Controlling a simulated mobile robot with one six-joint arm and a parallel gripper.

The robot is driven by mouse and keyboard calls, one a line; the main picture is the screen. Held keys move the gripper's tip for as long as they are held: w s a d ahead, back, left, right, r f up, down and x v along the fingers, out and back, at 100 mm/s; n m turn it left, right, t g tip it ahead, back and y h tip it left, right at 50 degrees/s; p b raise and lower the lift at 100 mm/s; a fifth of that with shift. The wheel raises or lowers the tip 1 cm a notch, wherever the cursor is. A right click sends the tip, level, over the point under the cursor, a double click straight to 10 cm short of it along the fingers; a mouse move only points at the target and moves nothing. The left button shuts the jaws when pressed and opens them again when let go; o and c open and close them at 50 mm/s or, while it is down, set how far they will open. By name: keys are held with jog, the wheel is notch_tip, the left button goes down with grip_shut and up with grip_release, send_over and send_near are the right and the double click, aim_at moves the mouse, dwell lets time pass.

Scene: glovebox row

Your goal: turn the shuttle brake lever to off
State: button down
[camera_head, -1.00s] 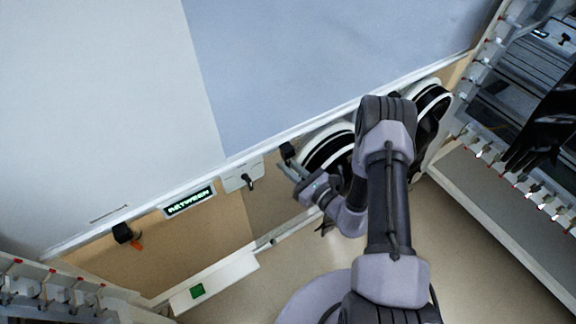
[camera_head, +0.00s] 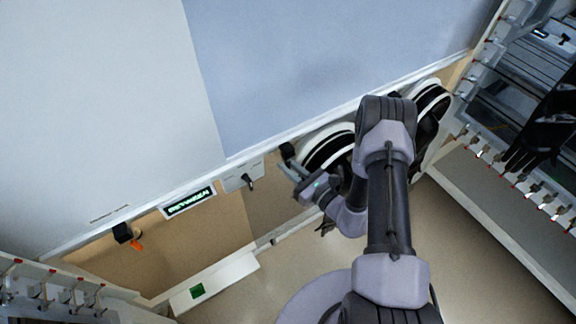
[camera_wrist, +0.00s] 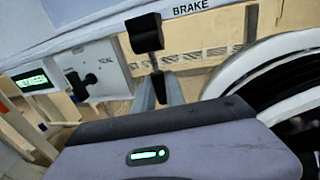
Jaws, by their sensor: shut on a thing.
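The brake lever (camera_wrist: 144,33) is a black block with a narrow black bar running down from it, left of the printed word BRAKE in the wrist view. In the head view the lever (camera_head: 287,150) shows as a small black block on the wall edge, beside a white-rimmed port. My gripper (camera_wrist: 159,88) is shut on the lower black end of the lever, between its two grey fingers. In the head view my gripper (camera_head: 290,164) meets the wall just below the block. The lever's exact angle and any off mark cannot be read.
A white panel with a black knob (camera_head: 248,181) lies left of the lever, then a lit display (camera_head: 189,202). A black fitting with an orange tip (camera_head: 124,234) is farther left. White-rimmed glove ports (camera_head: 322,135) stand close on the right, partly behind my arm. Racks border both sides.

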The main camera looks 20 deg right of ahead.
jog(key=s+r+g+h+p, duration=0.1)
jog(key=g+p, duration=0.1)
jog(key=p, duration=0.3)
jog(key=shift+d, duration=0.15)
jog(key=s+g+h+p, duration=0.1)
jog(key=g+p, duration=0.2)
jog(key=p, duration=0.1)
jog(key=s+d+r+m+g+h+p, duration=0.1)
jog(key=g+p, duration=0.1)
jog(key=p, duration=0.3)
jog(key=s+r+g+h+p, duration=0.1)
jog(key=g+p, duration=0.2)
jog(key=p, duration=0.1)
jog(key=shift+s+d+r+m+g+h+p, duration=0.1)
jog(key=shift+s+d+m+g+h+p, duration=0.05)
jog(key=shift+s+m+g+h+p, duration=0.2)
jog(key=shift+s, duration=0.1)
jog(key=c, duration=1.4)
grip_release()
